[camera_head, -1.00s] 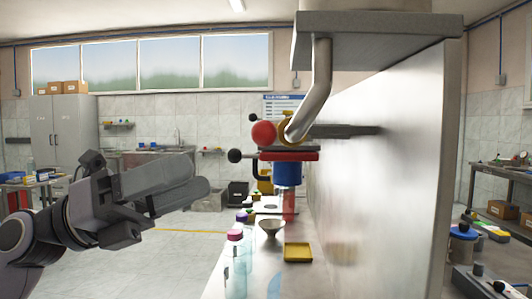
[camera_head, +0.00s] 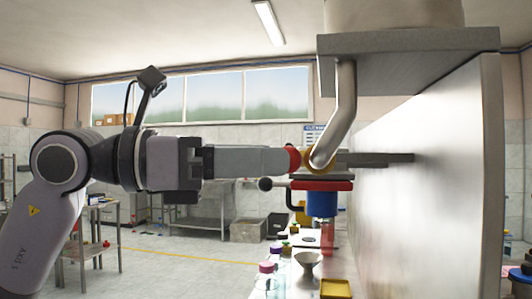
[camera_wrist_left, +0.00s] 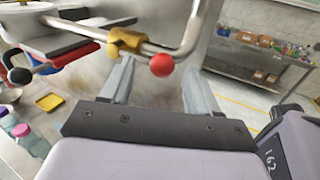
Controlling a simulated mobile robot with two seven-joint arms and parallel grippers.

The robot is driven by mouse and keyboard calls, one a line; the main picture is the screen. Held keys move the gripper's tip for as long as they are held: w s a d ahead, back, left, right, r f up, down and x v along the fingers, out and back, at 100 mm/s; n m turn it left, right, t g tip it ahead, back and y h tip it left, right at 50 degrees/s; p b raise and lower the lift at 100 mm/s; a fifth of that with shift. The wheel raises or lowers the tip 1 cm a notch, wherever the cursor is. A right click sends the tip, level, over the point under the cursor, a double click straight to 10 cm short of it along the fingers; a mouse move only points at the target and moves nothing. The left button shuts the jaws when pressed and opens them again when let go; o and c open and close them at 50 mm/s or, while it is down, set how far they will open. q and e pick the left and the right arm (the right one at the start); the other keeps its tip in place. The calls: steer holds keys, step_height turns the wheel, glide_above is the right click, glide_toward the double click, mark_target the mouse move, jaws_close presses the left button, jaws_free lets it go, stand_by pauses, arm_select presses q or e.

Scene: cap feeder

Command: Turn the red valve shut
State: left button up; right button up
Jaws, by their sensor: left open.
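The red valve knob (camera_head: 294,159) is a ball beside the brass-yellow fitting (camera_head: 316,160) on the bent metal pipe (camera_head: 346,105). In the head view the fingers partly cover it. My left gripper (camera_head: 286,162) reaches in level from the left, its fingertips at the ball. In the left wrist view the red ball (camera_wrist_left: 162,64) shows between the two spread fingers, with the yellow fitting (camera_wrist_left: 125,40) up and left of it. The gripper is open; whether a finger touches the ball I cannot tell. My right gripper is not in view.
Below the fitting are a black-knobbed lever (camera_head: 265,184), a red plate (camera_head: 322,186) and a blue cylinder (camera_head: 322,205). Bottles, a funnel-shaped bowl (camera_head: 308,260) and a yellow tray (camera_head: 335,288) stand lower. A tall metal panel (camera_head: 430,180) is close on the right.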

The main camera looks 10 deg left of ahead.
arm_select(q)
steer(key=shift+w+d, duration=0.2)
steer(key=shift+d, duration=0.35)
steer(key=shift+c, duration=0.3)
steer(key=c, duration=1)
steer(key=shift+s, duration=0.1)
jaws_close()
steer(key=shift+r, duration=0.1)
